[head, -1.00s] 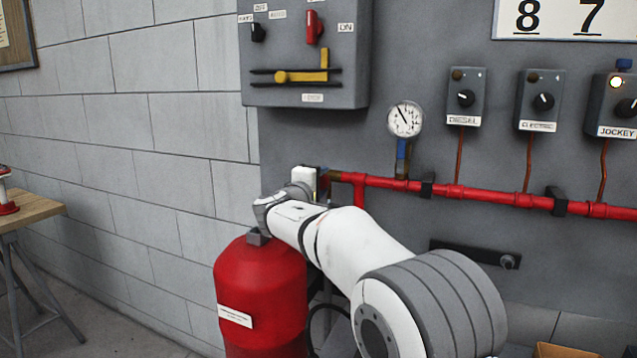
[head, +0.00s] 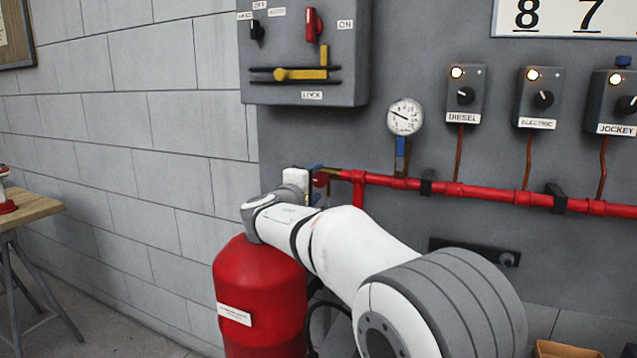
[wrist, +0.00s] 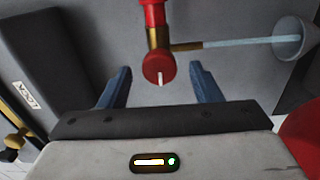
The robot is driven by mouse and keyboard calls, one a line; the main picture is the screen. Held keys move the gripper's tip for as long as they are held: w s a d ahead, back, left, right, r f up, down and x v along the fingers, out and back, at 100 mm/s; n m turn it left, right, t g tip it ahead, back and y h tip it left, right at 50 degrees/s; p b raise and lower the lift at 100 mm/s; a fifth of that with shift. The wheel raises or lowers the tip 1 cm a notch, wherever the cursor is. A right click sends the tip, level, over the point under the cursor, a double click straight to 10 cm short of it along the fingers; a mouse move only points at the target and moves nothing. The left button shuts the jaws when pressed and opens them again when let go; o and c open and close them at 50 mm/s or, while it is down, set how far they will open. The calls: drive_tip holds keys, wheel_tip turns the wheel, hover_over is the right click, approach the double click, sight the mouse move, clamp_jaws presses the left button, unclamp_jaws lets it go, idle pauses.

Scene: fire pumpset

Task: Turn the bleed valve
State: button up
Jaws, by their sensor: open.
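The bleed valve is a round red knob (wrist: 157,71) with a pale line on its face, in the wrist view. It sits on a brass fitting under a red pipe. In the head view the knob (head: 320,180) shows small at the left end of the red pipe, partly covered by my gripper. My gripper (wrist: 160,69) is open, with one blue finger on each side of the knob and clear gaps to both.
A clear tube leads from the valve to a funnel (wrist: 290,40). A pressure gauge (head: 405,117) stands above the red pipe (head: 480,193). Three control boxes have lit lamps. A red tank (head: 260,290) stands below my wrist. A grey panel (head: 300,85) hangs above.

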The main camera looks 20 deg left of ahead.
drive_tip(key=s, duration=0.4)
drive_tip(key=shift+s+a, duration=0.15)
drive_tip(key=shift+s, duration=0.05)
drive_tip(key=d+m+g+h+p, duration=0.3)
drive_tip(key=d+m+g+p, duration=0.15)
drive_tip(key=d, duration=1.35)
drive_tip(key=s+d+f+m+g+p, duration=0.1)
drive_tip(key=s+d+m+g+p, duration=0.2)
drive_tip(key=d, duration=0.5)
drive_tip(key=s+d+f+m+g+p, duration=0.1)
drive_tip(key=s+d+f+g+p, duration=0.15)
drive_tip(key=s+d, duration=0.5)
drive_tip(key=s+d+f+m+g+y+p, duration=0.2)
drive_tip(key=s+d+m+p, duration=0.1)
drive_tip(key=s, duration=0.7)
drive_tip(key=s+d+f+m+g+y+p, duration=0.2)
drive_tip(key=s+d+m, duration=0.3)
drive_tip(key=s, duration=0.5)
drive_tip(key=shift+d+g+y+p, duration=0.3)
drive_tip(key=shift+d+g+p, duration=0.1)
drive_tip(key=shift+g, duration=0.3)
